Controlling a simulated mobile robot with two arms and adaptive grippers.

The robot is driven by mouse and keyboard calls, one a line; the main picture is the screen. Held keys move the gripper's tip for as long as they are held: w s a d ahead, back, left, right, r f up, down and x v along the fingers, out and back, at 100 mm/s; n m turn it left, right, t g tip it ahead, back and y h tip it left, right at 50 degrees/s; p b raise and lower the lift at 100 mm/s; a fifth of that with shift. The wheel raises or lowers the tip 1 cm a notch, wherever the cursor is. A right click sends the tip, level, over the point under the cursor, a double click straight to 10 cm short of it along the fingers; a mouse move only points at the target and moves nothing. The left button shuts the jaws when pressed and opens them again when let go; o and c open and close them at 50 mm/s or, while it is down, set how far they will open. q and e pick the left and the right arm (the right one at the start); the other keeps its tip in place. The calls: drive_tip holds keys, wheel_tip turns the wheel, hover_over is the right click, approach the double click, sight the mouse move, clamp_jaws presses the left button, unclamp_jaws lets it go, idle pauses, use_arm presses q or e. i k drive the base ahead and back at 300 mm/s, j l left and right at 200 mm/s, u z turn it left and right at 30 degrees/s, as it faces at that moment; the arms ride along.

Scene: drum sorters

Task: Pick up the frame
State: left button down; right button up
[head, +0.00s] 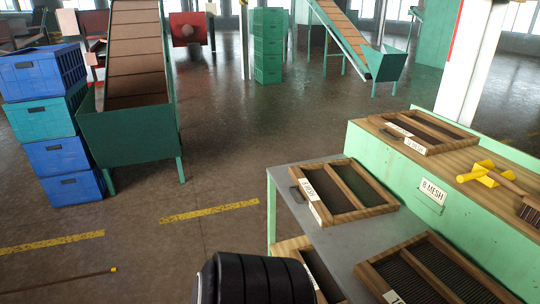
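Several wooden screen frames are in the head view, and the task does not say which is meant. A second frame (428,272) lies at the bottom right, cut off by the picture edge. A third frame (424,131) lies on the wooden top of the green cabinet. A fourth frame (318,275) shows partly at the bottom, below the table's edge. Neither of my grippers is in view.
The grey table (288,206) adjoins the green cabinet (385,150), labelled "8 MESH". A yellow-handled brush (505,180) lies on the cabinet. Stacked crates (58,155) and a green conveyor hopper (130,135) stand at left. The floor between hopper and table is clear.

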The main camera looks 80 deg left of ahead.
sight(336, 191)
drive_tip(key=u, duration=2)
drive_tip(key=i+j+z, duration=0.15)
drive_tip(key=i+j, duration=0.05)
drive_tip(key=j, duration=0.05)
